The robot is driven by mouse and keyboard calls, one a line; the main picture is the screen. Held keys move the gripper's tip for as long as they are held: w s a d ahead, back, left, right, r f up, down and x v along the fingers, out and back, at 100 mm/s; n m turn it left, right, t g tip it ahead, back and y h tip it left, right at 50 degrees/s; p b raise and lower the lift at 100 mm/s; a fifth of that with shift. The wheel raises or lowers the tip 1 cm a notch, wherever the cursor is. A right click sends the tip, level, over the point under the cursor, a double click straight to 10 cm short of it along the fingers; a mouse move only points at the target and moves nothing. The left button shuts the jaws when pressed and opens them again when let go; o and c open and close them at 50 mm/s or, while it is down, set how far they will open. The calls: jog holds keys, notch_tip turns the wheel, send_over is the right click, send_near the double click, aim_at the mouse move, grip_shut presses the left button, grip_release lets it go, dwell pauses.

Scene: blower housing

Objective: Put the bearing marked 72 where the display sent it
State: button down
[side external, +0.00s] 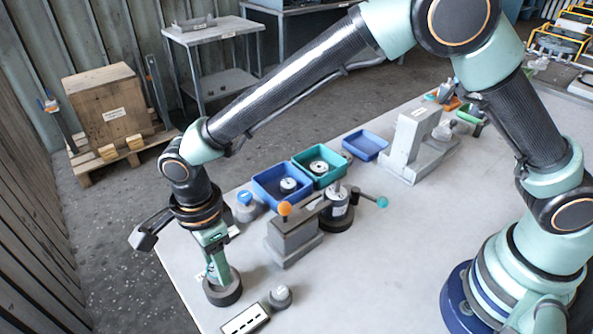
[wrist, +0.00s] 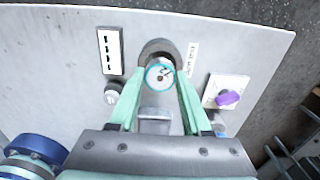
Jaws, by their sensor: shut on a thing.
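My gripper (wrist: 160,80) is shut on a round bearing (wrist: 159,76) with a white face and a teal rim. The dark mark on its face is too small to read. The bearing is over the near part of a dark round ring (wrist: 157,48). In the side view my gripper (side external: 219,272) points down into the same dark ring (side external: 223,294), and the bearing is hidden there. I cannot tell whether it touches the ring. A white panel with several black marks (side external: 245,320), possibly the display, lies beside the ring; it also shows in the wrist view (wrist: 110,50).
A small grey knob (side external: 281,297) stands near the panel. A purple knob on a white plate (wrist: 227,98) is right of the ring. A grey fixture with an orange ball (side external: 290,240) stands close by. Blue (side external: 262,198) and teal (side external: 341,166) bins hold round parts.

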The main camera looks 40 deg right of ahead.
jog(key=shift+r, duration=1.9)
jog(key=w+d+r+m, duration=0.3)
jog(key=w+d, duration=0.7)
jog(key=d, duration=0.2)
notch_tip(320, 180, up, 8)
jog(key=m, duration=0.9)
send_over(365, 147)
notch_tip(365, 147, down, 19)
jog(key=shift+f, duration=0.2)
